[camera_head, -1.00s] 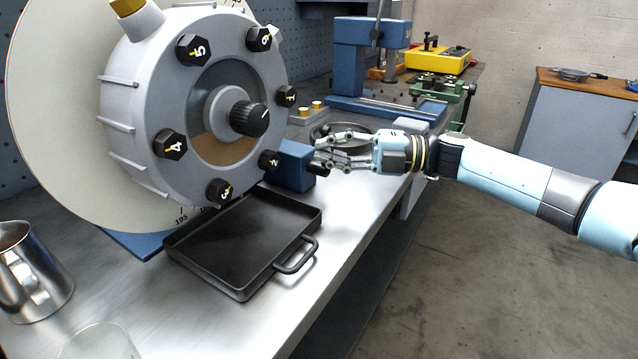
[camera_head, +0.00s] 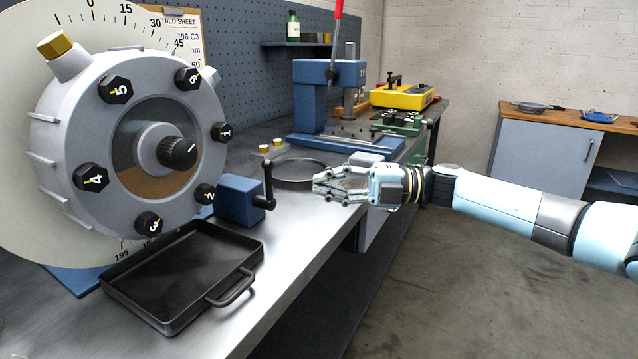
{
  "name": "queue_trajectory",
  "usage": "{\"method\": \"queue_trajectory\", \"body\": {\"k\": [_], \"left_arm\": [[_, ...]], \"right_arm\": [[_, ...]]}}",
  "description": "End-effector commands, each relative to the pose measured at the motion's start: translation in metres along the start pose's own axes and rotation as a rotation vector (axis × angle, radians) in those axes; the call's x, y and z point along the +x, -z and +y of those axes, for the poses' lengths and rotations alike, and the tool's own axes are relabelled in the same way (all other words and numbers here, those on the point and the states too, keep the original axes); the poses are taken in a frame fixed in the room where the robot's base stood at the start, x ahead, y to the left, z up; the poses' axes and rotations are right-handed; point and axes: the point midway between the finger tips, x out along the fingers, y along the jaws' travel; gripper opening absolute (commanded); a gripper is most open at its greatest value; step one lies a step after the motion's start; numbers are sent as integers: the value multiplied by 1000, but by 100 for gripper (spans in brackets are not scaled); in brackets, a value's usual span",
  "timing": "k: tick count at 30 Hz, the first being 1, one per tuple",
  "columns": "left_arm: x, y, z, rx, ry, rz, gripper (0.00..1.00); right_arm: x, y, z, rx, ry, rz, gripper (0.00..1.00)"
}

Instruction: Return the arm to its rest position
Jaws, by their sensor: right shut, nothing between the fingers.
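My right gripper (camera_head: 322,187) is shut and empty. It hangs above the front edge of the bench, to the right of the blue block with a black crank (camera_head: 238,200), and apart from it. My right arm (camera_head: 500,208) reaches in from the right edge, nearly level. The grey rotor (camera_head: 60,130) with numbered black knobs stands at the left in front of a large pale dial (camera_head: 25,190). My left gripper is not in view.
A black tray (camera_head: 165,275) with a handle lies below the rotor. A black round dish (camera_head: 290,172) sits behind my gripper. A blue press (camera_head: 312,95) and a yellow case (camera_head: 402,96) stand farther back. Open floor (camera_head: 440,290) lies right of the bench (camera_head: 290,260).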

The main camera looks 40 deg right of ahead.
Motion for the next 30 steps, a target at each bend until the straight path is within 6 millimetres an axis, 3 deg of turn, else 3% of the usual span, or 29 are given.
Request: {"method": "queue_trajectory", "body": {"k": [11, 17, 21, 26, 30], "left_arm": [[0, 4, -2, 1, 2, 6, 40], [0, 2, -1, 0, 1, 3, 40], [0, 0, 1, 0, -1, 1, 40], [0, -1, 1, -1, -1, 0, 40], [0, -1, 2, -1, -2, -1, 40]], "right_arm": [[8, 0, 0, 23, -27, -51, 0], [28, -4, -1, 212, -157, -378, 0], [18, 0, -18, 458, -220, -690, 0], [-15, 32, -60, 797, -196, -1033, 0], [-45, 85, -97, 1076, -98, -1272, 0]]}}
